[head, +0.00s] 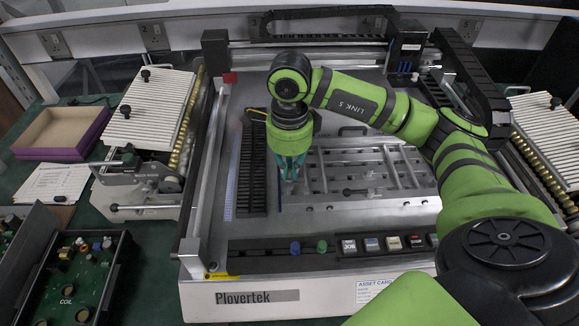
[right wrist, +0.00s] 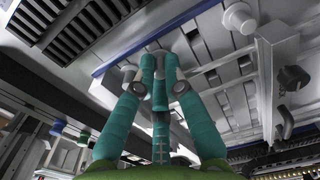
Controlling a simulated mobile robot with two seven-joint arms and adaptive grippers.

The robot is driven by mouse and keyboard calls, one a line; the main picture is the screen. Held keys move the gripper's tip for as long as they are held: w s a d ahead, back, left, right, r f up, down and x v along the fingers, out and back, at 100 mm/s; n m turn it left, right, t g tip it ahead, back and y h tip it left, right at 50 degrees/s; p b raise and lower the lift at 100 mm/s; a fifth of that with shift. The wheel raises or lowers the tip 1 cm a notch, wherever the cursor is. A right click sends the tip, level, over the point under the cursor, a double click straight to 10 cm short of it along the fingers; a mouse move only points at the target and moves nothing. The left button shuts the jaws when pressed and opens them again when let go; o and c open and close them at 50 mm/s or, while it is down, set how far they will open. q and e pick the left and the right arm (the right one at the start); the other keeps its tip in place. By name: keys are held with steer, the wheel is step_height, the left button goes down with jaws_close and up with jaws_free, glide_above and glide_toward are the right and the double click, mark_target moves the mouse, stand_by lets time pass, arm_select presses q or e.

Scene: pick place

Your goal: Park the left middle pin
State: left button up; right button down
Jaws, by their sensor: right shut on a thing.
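My right gripper (head: 290,177) reaches down over the left part of the machine bed, its teal fingers close together. In the right wrist view the fingertips (right wrist: 160,62) meet around a small thing at the bed, which looks like the left middle pin; the fingers hide most of it, so I cannot tell whether it is seated or lifted. My left gripper is not in view.
A black slotted strip (head: 252,165) runs along the bed's left side. Blue (head: 295,247) and green (head: 321,246) knobs stand on the front panel beside several buttons. A gantry (head: 330,50) crosses the back. A ribbed feeder (head: 150,108) and a purple-sided tray (head: 62,132) are at left.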

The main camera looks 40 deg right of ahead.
steer(key=c, duration=1.2)
jaws_free()
steer(key=shift+c, duration=0.2)
steer(key=shift+c, duration=0.4)
steer(key=c, duration=0.3)
steer(key=shift+r+p, duration=2.1)
steer(key=shift+r, duration=1.4)
